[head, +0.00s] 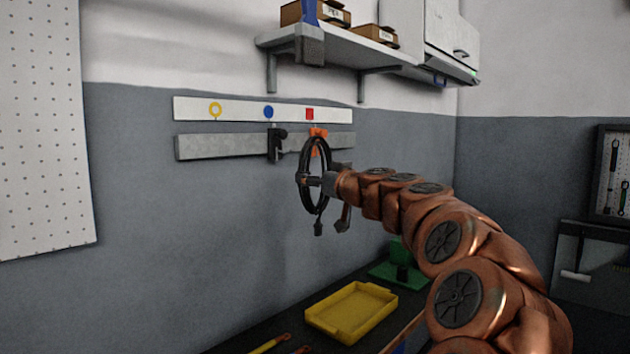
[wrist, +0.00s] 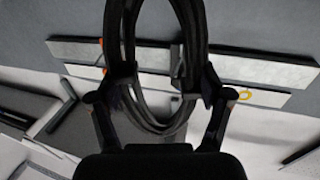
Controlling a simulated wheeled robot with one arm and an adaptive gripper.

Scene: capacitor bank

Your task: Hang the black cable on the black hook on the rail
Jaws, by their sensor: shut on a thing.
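The black cable (head: 302,163) is a coil hanging upright in my gripper (head: 318,183), in front of the rail. In the head view it overlaps the lower part of the orange hook (head: 319,132); I cannot tell any contact. The black hook (head: 276,145) is on the grey rail (head: 220,146), left of the coil, and appears empty. In the wrist view the cable (wrist: 116,40) fills the space between the fingers of my gripper (wrist: 165,88). The black hook (wrist: 178,62) shows through the coil's opening, behind it.
A white label strip (head: 240,109) with a yellow ring, blue dot and red square runs above the rail. A shelf (head: 345,45) with boxes is higher up. A yellow tray (head: 350,312) sits on the bench below.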

